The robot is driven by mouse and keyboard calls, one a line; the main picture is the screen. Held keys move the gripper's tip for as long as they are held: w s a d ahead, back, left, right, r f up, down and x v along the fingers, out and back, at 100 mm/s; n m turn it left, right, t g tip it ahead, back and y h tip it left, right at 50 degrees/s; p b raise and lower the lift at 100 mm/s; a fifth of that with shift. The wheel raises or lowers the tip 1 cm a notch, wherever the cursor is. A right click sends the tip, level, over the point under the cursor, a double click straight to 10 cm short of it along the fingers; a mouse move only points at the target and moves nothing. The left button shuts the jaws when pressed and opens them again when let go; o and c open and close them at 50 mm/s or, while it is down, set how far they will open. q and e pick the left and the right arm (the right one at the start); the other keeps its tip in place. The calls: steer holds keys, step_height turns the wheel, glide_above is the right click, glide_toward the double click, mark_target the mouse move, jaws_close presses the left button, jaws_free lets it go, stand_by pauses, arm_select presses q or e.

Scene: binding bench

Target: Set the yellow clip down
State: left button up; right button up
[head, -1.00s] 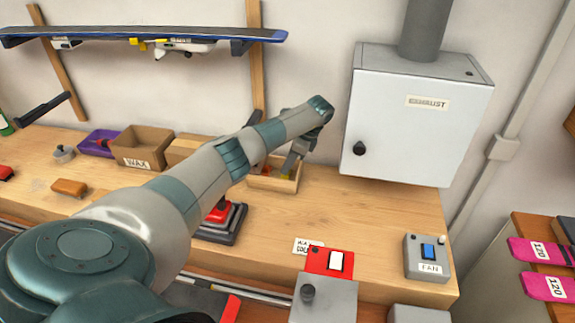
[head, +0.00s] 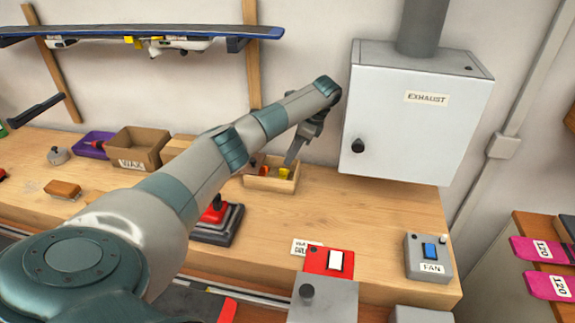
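A small wooden tray (head: 272,184) stands on the bench below the wall. A yellow clip (head: 284,173) is in the tray, on its right side. An orange-red piece (head: 264,171) lies to the left of it. My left gripper (head: 291,160) reaches in from the left, and its finger end points down just above the yellow clip. Only one finger shows clearly, so I cannot tell whether it is open or shut. Whether it touches the clip is too small to tell. My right gripper is not in view.
The grey exhaust cabinet (head: 412,120) is close to the right of my gripper. A cardboard wax box (head: 139,148) and a purple bin (head: 95,143) stand left of the tray. A red-and-black device (head: 216,222), fan switch (head: 428,257) and red switch (head: 329,262) are nearer. Bench right of the tray is clear.

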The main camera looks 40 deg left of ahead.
arm_select(q)
steer(key=shift+v, duration=0.95)
steer(key=shift+s, duration=0.1)
